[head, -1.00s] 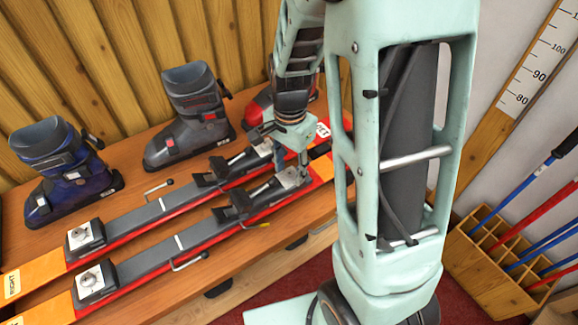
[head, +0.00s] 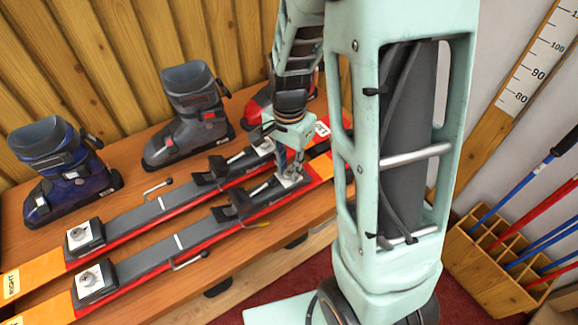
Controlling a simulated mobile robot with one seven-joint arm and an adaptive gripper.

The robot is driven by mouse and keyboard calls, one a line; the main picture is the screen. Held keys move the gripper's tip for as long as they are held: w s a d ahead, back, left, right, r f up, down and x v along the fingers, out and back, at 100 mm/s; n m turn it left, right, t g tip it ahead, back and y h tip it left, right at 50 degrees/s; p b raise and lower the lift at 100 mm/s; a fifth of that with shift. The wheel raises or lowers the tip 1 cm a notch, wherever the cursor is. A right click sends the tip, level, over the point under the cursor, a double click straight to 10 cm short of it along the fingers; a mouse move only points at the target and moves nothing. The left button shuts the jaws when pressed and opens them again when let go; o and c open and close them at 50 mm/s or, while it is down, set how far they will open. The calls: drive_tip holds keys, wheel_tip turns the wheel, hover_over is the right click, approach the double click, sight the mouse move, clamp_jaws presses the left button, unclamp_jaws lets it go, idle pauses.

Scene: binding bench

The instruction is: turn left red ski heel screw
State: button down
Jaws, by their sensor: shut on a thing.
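Two red skis with dark grey bindings lie side by side on the bench. The near ski (head: 205,243) has a silver heel plate at its right end, where my gripper (head: 291,177) points down. My gripper is shut on the small screw there, which its fingers mostly hide. The far ski (head: 150,215) runs behind it, and its right-end plate is partly covered by my gripper and wrist. At the left ends, each ski has a silver plate with a round screw, one on the far ski (head: 79,236) and one on the near ski (head: 90,279).
A blue boot (head: 62,180), a grey boot (head: 192,118) and a partly hidden red boot (head: 257,106) stand along the back of the wooden bench (head: 135,180). A wooden rack (head: 500,272) with red and blue poles stands at right. A ruler board (head: 525,85) leans on the wall.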

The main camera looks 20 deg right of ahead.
sight(289, 172)
drive_tip(key=n, duration=0.5)
drive_tip(key=shift+n, duration=0.3)
drive_tip(key=n, duration=0.5)
drive_tip(key=shift+n, duration=0.4)
drive_tip(key=c, duration=1.7)
unclamp_jaws()
wheel_tip(289, 172, up, 12)
drive_tip(key=shift+r, duration=0.1)
